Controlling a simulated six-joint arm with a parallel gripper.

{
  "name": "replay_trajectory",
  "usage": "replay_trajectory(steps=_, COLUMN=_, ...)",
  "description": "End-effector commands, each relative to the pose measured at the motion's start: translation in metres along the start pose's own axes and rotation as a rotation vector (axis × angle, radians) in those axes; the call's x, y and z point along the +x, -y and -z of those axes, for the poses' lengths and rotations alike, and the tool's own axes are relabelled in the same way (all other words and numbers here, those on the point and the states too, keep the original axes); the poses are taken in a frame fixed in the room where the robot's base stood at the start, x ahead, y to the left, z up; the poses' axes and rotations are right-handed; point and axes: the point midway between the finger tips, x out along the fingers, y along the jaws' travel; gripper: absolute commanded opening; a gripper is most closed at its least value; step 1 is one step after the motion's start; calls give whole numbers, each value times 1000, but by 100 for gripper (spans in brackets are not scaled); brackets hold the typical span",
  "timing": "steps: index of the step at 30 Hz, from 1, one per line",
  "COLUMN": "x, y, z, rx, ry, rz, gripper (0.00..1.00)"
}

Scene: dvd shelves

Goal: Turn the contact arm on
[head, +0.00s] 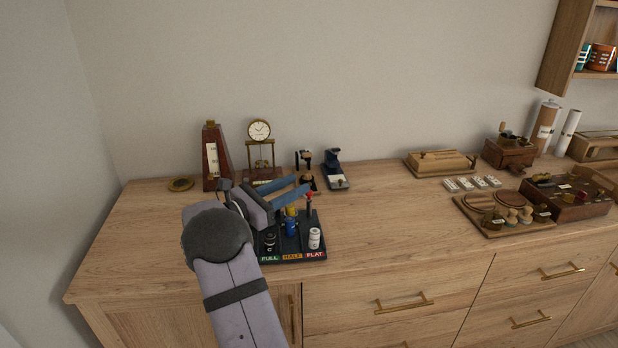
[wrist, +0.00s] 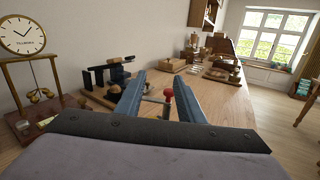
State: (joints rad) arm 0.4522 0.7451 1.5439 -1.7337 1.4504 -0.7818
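A lever with a red knob (head: 308,197), which looks like the contact arm, rises from the back right of a black battery tray (head: 290,257). In the wrist view the red knob (wrist: 168,93) shows between my two blue fingers, nearer the right one, with a pale metal rod beside it. My gripper (head: 303,185) is open with its fingers apart, above the back of the tray, and holds nothing visible. It also shows in the wrist view (wrist: 158,76). I cannot tell whether a finger touches the knob. The lever's base is partly hidden.
Several batteries, including a blue one (head: 291,227) and a white one (head: 314,239), stand on the tray by FULL, HALF and FLAT labels. Behind are a metronome (head: 214,160), a clock (head: 259,131) and a blue-black device (head: 335,170).

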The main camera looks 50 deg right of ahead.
Motion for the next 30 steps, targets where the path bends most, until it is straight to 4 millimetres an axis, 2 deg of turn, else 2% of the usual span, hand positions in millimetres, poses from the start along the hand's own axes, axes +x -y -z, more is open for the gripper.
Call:
replay_trajectory(steps=9, x=-28, y=6, z=22, rx=-54, ry=-33, rz=167, gripper=35)
replay_trajectory(steps=16, x=-30, y=8, z=27, rx=-62, ry=-37, rz=188, gripper=35)
replay_trajectory(steps=23, x=-16, y=11, z=27, rx=-62, ry=-37, rz=189, gripper=35)
replay_trajectory(steps=30, x=15, y=17, z=27, rx=-60, ry=-37, rz=189, gripper=35)
